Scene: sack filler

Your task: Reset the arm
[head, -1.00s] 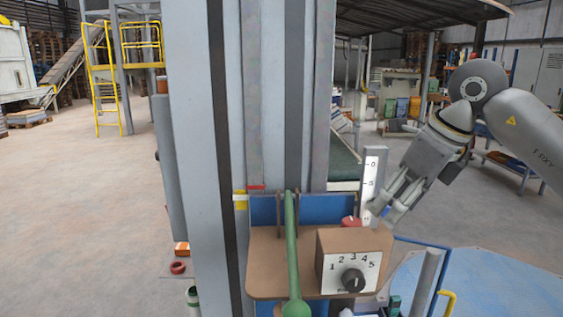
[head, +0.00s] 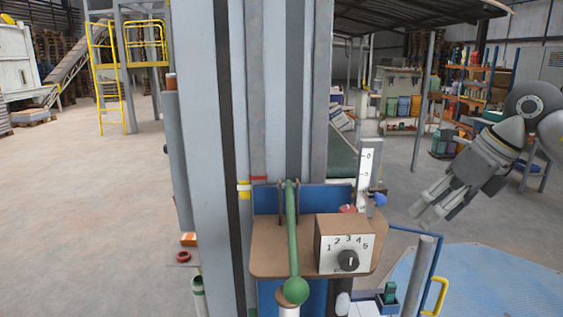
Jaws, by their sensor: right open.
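My right gripper (head: 431,211) is at the right in the head view, open and empty, its fingers pointing down and left. It is in the air, apart from the control panel (head: 264,262) on its left. The panel is brown and carries a green lever (head: 292,235) with a ball end and a box with a black dial (head: 348,261) numbered 1 to 5. A red knob (head: 348,209) shows partly behind the box. A white scale (head: 366,172) stands behind, with a blue pointer (head: 379,199) beside it. My left gripper is not in view.
A grey column (head: 205,150) rises behind the panel. A blue rail with a yellow handle (head: 435,298) and a blue floor plate (head: 490,280) lie at the lower right. Shelves (head: 465,95) stand at the back right. The floor at the left is open.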

